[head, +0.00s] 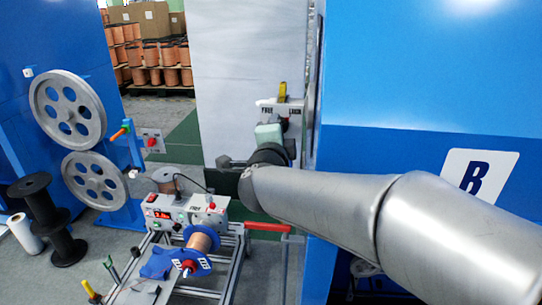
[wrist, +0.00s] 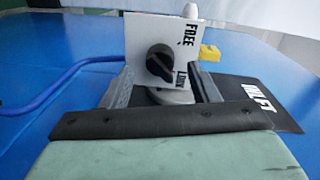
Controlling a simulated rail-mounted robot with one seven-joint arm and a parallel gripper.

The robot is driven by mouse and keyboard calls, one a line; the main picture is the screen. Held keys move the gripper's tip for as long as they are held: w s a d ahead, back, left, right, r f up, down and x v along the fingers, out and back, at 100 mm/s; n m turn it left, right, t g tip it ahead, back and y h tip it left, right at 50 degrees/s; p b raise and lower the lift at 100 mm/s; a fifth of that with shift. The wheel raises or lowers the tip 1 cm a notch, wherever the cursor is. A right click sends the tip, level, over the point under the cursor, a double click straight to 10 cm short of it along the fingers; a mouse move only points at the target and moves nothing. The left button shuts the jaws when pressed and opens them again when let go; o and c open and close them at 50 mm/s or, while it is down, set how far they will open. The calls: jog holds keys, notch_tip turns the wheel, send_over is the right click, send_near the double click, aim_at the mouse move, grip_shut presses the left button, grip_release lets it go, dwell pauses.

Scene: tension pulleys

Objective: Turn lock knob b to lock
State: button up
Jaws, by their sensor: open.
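A lock knob (wrist: 157,60), round and black with a raised bar, sits on a white plate (wrist: 140,38) marked FREE and LOCK in the wrist view. The plate also shows in the head view (head: 268,107), beside the blue cabinet, with the knob mostly hidden behind my gripper. My gripper (wrist: 162,92) is open and empty. Its grey fingers stand left and right below the knob, apart from it. Its pale green body (head: 268,134) shows in the head view.
A yellow block (wrist: 209,52) is right of the plate, and a black INLET plate (wrist: 262,98) lies farther right. A blue hose (wrist: 75,72) runs at left. In the head view, a winding bench (head: 190,215) and grey pulleys (head: 67,110) stand left; the blue cabinet (head: 430,70) is close at right.

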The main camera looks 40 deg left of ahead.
jog(key=f+p+v, duration=0.1)
jog(key=v, duration=1.3)
jog(key=shift+s+r, duration=0.15)
jog(key=shift+r, duration=0.25)
